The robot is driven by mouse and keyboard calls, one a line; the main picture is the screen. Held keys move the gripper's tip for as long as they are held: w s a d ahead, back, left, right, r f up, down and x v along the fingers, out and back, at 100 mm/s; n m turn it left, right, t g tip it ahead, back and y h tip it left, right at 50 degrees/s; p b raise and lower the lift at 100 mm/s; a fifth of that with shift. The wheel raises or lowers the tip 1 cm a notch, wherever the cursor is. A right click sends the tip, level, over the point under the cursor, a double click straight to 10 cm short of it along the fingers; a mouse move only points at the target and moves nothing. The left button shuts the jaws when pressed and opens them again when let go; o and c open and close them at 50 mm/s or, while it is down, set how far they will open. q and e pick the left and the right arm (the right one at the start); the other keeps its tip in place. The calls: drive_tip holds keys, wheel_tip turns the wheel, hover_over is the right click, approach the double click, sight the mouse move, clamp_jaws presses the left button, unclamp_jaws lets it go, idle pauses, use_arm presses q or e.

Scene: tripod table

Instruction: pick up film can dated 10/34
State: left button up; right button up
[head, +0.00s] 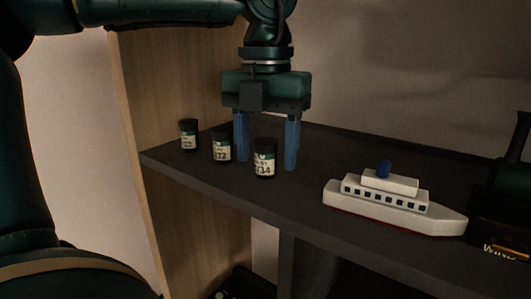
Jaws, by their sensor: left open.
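Three black film cans with pale labels stand upright on the dark shelf. The film can whose label ends in 34 (264,160) is the rightmost; the rest of its date is too small to read surely. The middle film can (222,148) has a label ending in 32. The leftmost film can (188,135) has a label I cannot read surely. My left gripper (267,160) points down, open, with its blue fingers on either side of the 34 can in the picture. The can stands in front of the fingers or between them; I cannot tell which. My right gripper is not in view.
A white toy ship (392,203) with a blue funnel stands on the dark shelf (300,192) to the right. A dark object (503,205) with partly hidden lettering is at the right edge. A wooden side panel (165,90) bounds the left.

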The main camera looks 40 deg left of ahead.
use_arm(q)
drive_tip(key=shift+f, duration=0.5)
drive_tip(key=c, duration=1.1)
